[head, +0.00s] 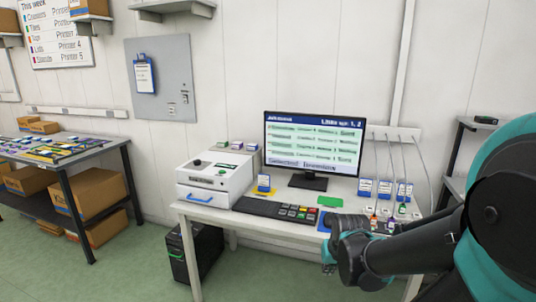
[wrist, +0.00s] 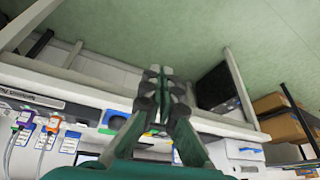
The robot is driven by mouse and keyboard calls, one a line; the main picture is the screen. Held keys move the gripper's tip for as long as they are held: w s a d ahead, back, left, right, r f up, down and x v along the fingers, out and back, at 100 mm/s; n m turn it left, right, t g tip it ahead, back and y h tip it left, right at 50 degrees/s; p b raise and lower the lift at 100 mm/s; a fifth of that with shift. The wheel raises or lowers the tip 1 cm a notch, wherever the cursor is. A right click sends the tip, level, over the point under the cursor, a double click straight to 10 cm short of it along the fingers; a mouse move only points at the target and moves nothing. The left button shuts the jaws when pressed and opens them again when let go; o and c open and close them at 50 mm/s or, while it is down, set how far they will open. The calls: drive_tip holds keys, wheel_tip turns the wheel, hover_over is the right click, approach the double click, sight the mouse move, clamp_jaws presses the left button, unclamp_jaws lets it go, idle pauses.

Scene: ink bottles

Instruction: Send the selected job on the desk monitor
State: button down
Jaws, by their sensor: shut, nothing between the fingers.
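The desk monitor (head: 313,143) stands at the back of the white desk. It shows a table of rows with green bands under a dark blue header; the text is too small to read, and I cannot tell which row is selected. A black keyboard (head: 262,207) with several coloured keys at its right end lies in front of it. My gripper (wrist: 160,72) is shut and empty in the wrist view, its fingertips together against the desk's front edge and the floor beyond. In the head view my dark arm reaches in from the right, over the desk's front right part.
A white machine (head: 214,180) with a blue handle stands left on the desk. A green card (head: 330,201) lies right of the keyboard. Small capped bottles (head: 374,221) with cables and blue-white labels (head: 365,187) stand at the right. A black computer case (head: 194,252) is under the desk.

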drive_tip(key=shift+n+g, duration=0.3)
drive_tip(key=s, duration=0.1)
drive_tip(key=s+f, duration=0.1)
drive_tip(key=s, duration=0.2)
drive_tip(key=shift+s+d+f, duration=0.15)
drive_tip(key=shift+d+f, duration=0.2)
idle(1.3)
